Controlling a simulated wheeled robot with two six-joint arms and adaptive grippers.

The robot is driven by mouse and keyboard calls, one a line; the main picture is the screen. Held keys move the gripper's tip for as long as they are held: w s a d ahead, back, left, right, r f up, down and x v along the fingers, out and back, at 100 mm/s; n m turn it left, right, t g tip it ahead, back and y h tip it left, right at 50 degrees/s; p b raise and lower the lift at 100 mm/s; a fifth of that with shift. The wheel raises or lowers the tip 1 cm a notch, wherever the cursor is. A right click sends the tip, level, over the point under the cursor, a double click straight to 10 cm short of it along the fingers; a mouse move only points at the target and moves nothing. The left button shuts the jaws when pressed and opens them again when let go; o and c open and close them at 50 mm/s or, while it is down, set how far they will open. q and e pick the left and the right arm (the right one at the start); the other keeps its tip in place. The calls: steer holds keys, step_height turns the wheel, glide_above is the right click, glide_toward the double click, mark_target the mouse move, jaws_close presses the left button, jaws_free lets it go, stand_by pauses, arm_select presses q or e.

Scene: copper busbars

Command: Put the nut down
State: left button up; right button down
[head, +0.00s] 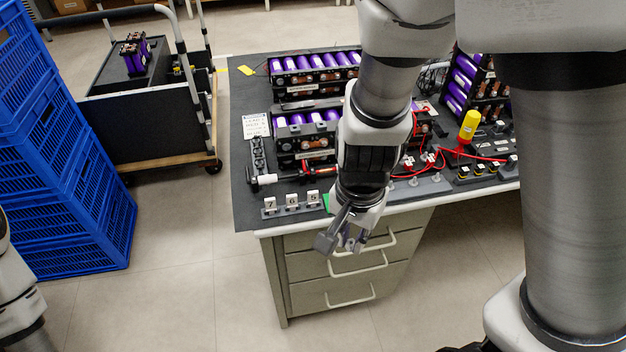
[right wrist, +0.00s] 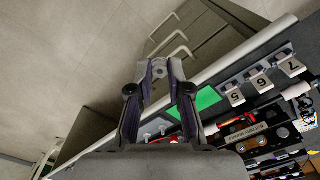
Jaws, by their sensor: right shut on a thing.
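My right gripper (head: 345,240) hangs just off the front edge of the workbench in the head view, in front of the drawers. In the right wrist view its two fingertips (right wrist: 161,70) are close together on a small greyish nut (right wrist: 160,67), which is mostly hidden between them. In the head view I cannot make out the nut clearly. A green patch (right wrist: 207,99) lies on the bench beside the gripper. It also shows in the head view (head: 326,203), partly hidden by my right arm. My left gripper is outside the view.
Numbered holders (head: 291,203) stand along the bench's front edge. Behind them are a red-and-black tool (head: 294,175) and purple battery modules (head: 305,135). Drawer handles (head: 357,265) stick out below. Blue crates (head: 60,170) stand at left.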

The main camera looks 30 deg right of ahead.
steer(key=w+d, duration=0.2)
steer(key=w, duration=0.2)
steer(key=w+d+f+p, duration=0.1)
steer(key=w+d, duration=0.2)
steer(key=w, duration=0.1)
steer(key=w+d, duration=0.3)
steer(key=w, duration=0.2)
steer(key=shift+f, duration=0.35)
step_height(320, 180, down, 3)
steer(key=shift+s+a+f, duration=0.1)
steer(key=shift+s+a, duration=0.05)
steer(key=shift+f, duration=0.25)
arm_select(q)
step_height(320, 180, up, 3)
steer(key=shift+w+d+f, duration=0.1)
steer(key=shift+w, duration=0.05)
arm_select(e)
steer(key=c, duration=1.1)
jaws_free()
steer(key=shift+r, duration=0.55)
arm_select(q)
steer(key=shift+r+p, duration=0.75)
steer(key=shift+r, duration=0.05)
arm_select(e)
step_height(320, 180, up, 11)
steer(key=shift+r, duration=0.2)
